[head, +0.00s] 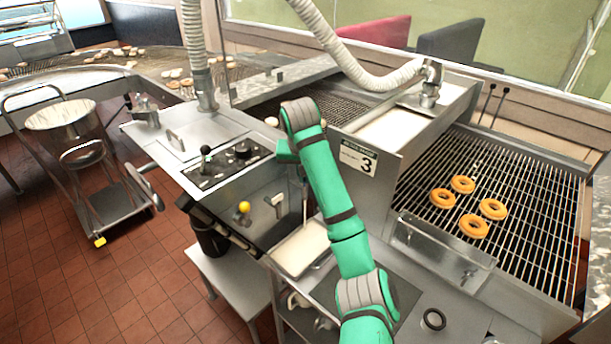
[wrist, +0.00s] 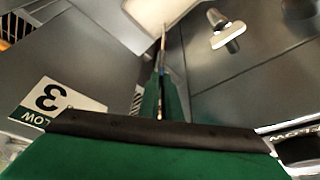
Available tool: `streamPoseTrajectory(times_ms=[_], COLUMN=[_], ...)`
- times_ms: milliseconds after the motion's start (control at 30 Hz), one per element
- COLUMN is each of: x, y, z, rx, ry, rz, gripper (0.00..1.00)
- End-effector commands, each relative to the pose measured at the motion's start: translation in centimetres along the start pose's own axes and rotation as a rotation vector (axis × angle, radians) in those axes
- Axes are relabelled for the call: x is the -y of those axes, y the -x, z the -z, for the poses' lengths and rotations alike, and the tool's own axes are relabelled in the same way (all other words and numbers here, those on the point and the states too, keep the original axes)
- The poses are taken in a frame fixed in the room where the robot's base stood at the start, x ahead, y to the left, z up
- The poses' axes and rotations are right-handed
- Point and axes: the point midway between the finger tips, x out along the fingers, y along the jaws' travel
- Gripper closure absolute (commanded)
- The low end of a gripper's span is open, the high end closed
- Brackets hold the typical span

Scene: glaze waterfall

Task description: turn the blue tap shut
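No tap that reads as blue shows in either view. A pale lever-like handle (head: 277,203) sits on the front panel of the steel glazing machine, right of a yellow knob (head: 244,207). A pale T-shaped handle (wrist: 228,36) shows at the upper right of the wrist view, probably the same one. In the head view my green arm mostly hides the gripper.
A panel with a "3" sign (head: 358,160) is close beside my arm. A white tray (head: 299,250) lies below. Several doughnuts (head: 473,226) rest on the rack at right. A trolley with a bowl (head: 60,117) stands at left on open tiled floor.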

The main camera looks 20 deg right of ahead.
Motion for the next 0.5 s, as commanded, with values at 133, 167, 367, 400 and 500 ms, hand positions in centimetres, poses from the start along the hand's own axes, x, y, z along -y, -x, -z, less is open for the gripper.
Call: streamPoseTrajectory(times_ms=[133,167,367,400,500], x=[0.11,0.11,0.18,0.23,0.29], y=[0.0,0.0,0.04,0.05,0.03], z=[-0.02,0.01,0.12,0.13,0.17], rx=[0.002,0.002,0.0,0.0,0.0], ry=[-0.127,-0.153,-0.32,-0.349,-0.42], rz=[-0.055,-0.067,-0.137,-0.15,-0.18], gripper=[1.0,1.0,1.0,1.0,1.0])
